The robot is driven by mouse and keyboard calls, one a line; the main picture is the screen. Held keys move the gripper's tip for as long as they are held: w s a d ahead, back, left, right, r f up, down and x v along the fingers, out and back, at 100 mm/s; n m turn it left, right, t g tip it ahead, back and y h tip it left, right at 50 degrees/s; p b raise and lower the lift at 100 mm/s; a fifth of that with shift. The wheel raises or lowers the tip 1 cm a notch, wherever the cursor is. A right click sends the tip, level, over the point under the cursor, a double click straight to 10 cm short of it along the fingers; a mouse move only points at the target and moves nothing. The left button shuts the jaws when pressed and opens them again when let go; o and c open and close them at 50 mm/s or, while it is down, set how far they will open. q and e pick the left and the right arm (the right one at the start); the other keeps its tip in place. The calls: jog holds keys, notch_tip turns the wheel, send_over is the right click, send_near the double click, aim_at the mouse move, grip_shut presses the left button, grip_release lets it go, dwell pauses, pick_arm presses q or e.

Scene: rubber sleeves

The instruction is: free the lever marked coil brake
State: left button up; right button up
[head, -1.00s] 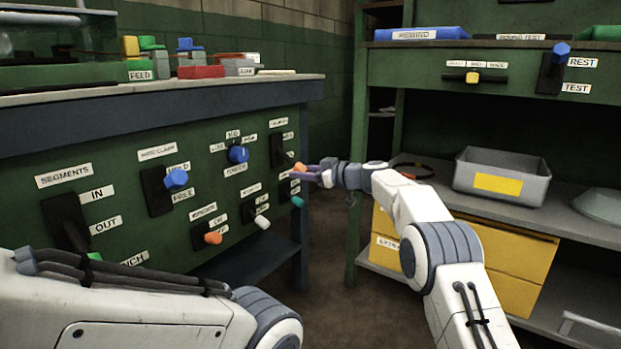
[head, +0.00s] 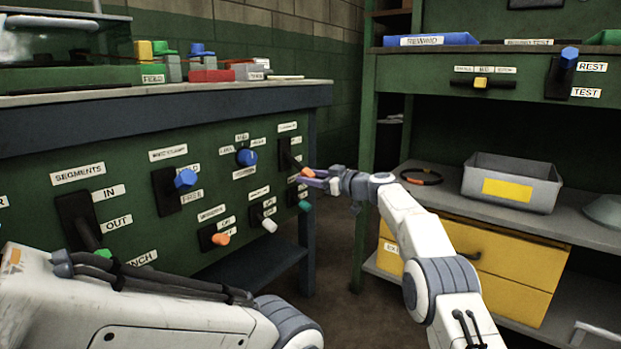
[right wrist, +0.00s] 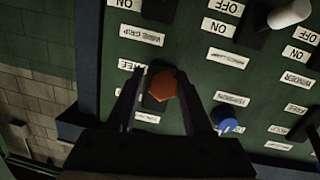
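The lever at the upper right of the green panel has an orange knob (head: 306,172) on a black plate (head: 288,155). The label above it (head: 287,127) is too small to read for certain. In the right wrist view the orange knob (right wrist: 162,87) shows upside down beside a FREE label (right wrist: 131,66). My right gripper (head: 315,179) is at this knob. In the right wrist view its two fingers (right wrist: 160,78) stand apart on either side of the knob, with gaps visible. My left arm crosses the lower left; its gripper is out of view.
Close by are a blue knob (head: 246,157), a teal-tipped switch (head: 304,206), a white-tipped switch (head: 269,226) and an orange-tipped switch (head: 220,239). A blue lever (head: 185,179) is further left. A shelf with a grey bin (head: 510,183) stands right of my right arm.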

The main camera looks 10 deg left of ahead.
jog(key=shift+o, duration=0.8)
jog(key=shift+a, duration=0.1)
jog(key=shift+f, duration=0.1)
jog(key=shift+s+d+b, duration=0.2)
jog(key=shift+d+b, duration=0.1)
jog(key=shift+b, duration=0.15)
jog(key=b+v, duration=0.2)
jog(key=v, duration=0.8)
jog(key=shift+b, duration=0.4)
jog(key=shift+a, duration=0.1)
